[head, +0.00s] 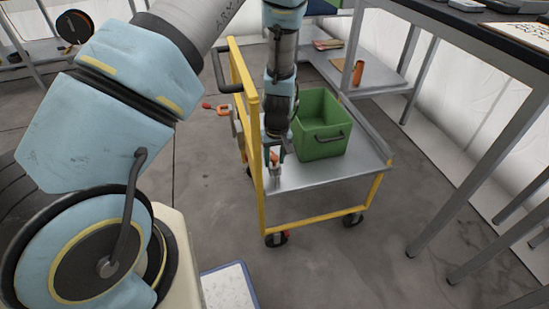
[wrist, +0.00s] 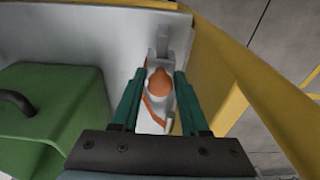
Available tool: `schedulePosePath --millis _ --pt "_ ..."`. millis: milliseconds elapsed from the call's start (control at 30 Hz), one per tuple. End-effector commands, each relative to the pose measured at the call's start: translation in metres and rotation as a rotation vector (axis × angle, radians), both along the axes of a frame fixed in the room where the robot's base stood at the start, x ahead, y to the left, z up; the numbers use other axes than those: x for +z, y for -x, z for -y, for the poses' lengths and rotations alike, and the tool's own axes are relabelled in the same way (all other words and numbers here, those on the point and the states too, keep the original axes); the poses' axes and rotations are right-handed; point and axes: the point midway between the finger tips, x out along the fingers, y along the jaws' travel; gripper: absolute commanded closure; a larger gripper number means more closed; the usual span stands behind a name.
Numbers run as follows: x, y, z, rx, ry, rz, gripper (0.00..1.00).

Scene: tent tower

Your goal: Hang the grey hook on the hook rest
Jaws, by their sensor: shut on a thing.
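My gripper (head: 274,153) points down over the near left part of the cart's grey deck. In the wrist view its green fingers (wrist: 159,78) are shut on the grey hook (wrist: 161,48), which has an orange knob and an orange strip. The hook's lower part shows just below the fingers in the head view (head: 276,174); whether it touches the deck I cannot tell. A grey bracket (head: 236,122), which looks like the hook rest, is on the outer left side of the cart's yellow frame. A red-orange hook (head: 220,109) is beside it.
The yellow cart frame (head: 255,150) rises close to the left of my gripper. A green bin (head: 320,145) stands on the deck (head: 330,178) to the right, also close in the wrist view (wrist: 50,115). A table (head: 480,55) stands at right. Floor left of the cart is clear.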

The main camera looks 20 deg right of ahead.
Motion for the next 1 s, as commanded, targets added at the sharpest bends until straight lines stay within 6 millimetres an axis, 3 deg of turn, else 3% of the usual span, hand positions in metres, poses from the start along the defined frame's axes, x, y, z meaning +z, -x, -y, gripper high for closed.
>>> schedulePosePath --millis 500,533,833,1000 --pt "-0.0061 -0.0001 0.0001 0.000 0.000 0.000 1.00" --pt "-0.0058 -0.0002 0.0002 0.000 0.000 0.001 0.53" --pt "-0.0056 -0.0002 0.0002 0.000 0.000 0.000 0.21" --pt "-0.0056 -0.0001 0.0000 0.000 0.000 0.000 0.21"
